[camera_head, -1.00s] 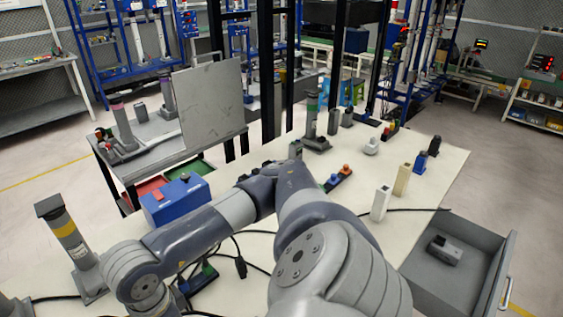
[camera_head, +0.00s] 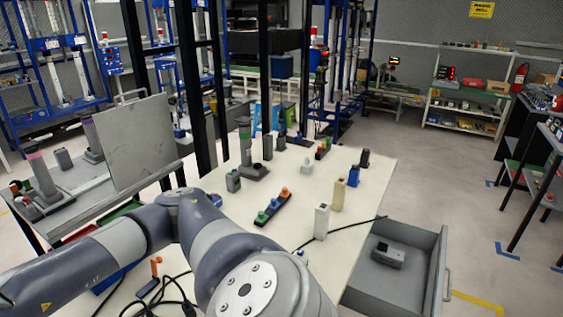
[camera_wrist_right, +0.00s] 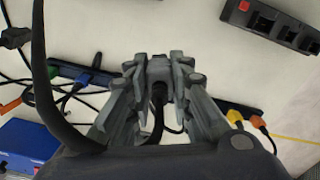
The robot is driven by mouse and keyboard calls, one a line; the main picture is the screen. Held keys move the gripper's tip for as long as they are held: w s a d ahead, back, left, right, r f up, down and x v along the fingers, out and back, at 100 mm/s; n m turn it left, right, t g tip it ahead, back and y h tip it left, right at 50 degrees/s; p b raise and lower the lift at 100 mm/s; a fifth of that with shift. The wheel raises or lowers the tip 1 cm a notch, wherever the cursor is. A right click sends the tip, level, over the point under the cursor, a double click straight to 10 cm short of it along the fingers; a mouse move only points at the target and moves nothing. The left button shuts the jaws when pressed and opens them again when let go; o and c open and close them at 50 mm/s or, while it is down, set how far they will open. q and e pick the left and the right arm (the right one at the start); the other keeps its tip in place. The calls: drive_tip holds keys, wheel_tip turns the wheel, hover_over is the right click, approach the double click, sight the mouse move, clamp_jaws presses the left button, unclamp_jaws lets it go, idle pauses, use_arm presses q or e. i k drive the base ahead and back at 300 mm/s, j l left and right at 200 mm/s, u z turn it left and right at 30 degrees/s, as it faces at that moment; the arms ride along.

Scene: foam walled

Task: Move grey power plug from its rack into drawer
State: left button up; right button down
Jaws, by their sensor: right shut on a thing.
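My right gripper (camera_wrist_right: 160,85) is shut on a grey plug (camera_wrist_right: 158,66) with a black cable below it, in the right wrist view. Behind the fingers runs a dark rack strip (camera_wrist_right: 228,105) holding blue, black, yellow and orange plugs. I cannot tell whether the held plug still touches the rack. In the head view the arm hides this gripper and plug. The drawer (camera_head: 352,296) stands open at the table's right side. My left gripper is not in view.
A white block (camera_head: 321,222), a cream block (camera_head: 338,195) and a blue one (camera_head: 353,177) stand along the table's right edge, near the drawer. A strip with coloured knobs (camera_head: 272,207) lies mid-table. Loose black cables (camera_head: 165,292) lie at the front left.

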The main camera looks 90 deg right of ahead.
sight(378, 291)
drive_tip(key=k+l+z, duration=0.1)
drive_tip(key=z, duration=0.25)
drive_tip(key=l+z, duration=0.1)
drive_tip(key=z, duration=0.25)
drive_tip(key=k+l+z, duration=0.15)
drive_tip(key=z, duration=0.2)
drive_tip(key=k+l+z, duration=0.1)
drive_tip(key=l, duration=0.4)
drive_tip(key=k+l+z, duration=0.15)
drive_tip(key=l, duration=0.35)
drive_tip(key=k+l+z, duration=0.1)
drive_tip(key=l, duration=0.4)
drive_tip(key=k+l+z, duration=0.1)
drive_tip(key=l, duration=0.45)
